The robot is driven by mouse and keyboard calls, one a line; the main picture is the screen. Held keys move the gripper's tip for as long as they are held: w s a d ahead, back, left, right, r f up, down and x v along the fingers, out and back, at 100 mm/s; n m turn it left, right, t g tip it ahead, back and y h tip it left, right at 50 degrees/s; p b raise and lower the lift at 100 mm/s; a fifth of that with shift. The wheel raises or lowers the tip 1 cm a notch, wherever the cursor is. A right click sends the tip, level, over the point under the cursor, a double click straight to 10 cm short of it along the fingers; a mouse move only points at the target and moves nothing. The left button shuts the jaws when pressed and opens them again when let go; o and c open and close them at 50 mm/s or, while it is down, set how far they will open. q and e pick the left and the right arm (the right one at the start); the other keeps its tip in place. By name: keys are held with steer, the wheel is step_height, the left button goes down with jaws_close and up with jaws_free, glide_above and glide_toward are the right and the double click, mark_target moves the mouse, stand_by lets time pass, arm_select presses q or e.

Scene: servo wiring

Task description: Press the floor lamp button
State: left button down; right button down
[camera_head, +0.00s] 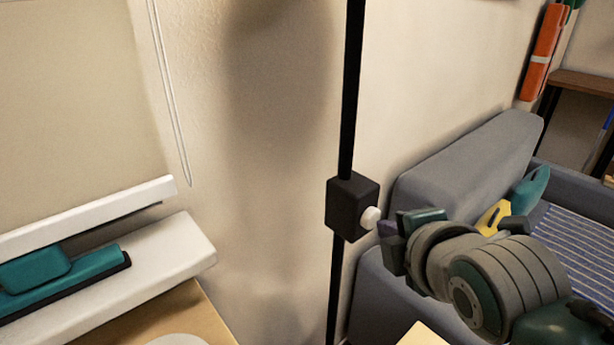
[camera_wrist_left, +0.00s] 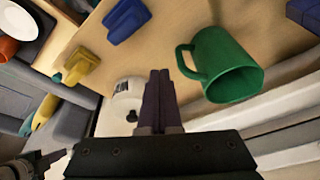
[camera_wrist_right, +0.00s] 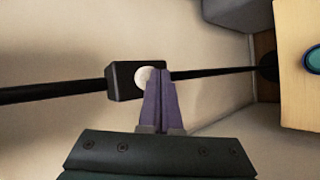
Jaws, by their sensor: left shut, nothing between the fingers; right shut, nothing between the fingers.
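The floor lamp is a thin black pole (camera_head: 351,95) with a black box (camera_head: 346,208) on it. A round white button (camera_head: 371,217) sticks out of the box's right side. My right gripper (camera_head: 384,228) is shut and empty, its tips right beside the button. In the right wrist view the shut fingertips (camera_wrist_right: 160,76) overlap the edge of the white button (camera_wrist_right: 145,77) on the box (camera_wrist_right: 122,82); I cannot tell whether they touch it. My left gripper (camera_wrist_left: 159,75) is shut and empty over a wooden table, and does not show in the head view.
A grey sofa (camera_head: 455,165) stands behind the right arm. A white sill (camera_head: 175,245) is at left.

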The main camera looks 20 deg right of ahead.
steer(key=shift+s, duration=0.2)
steer(key=s+d+p, duration=0.2)
steer(key=s+p, duration=0.1)
steer(key=s, duration=0.2)
steer(key=shift+s+d, duration=0.2)
steer(key=shift+s, duration=0.1)
stand_by(0.3)
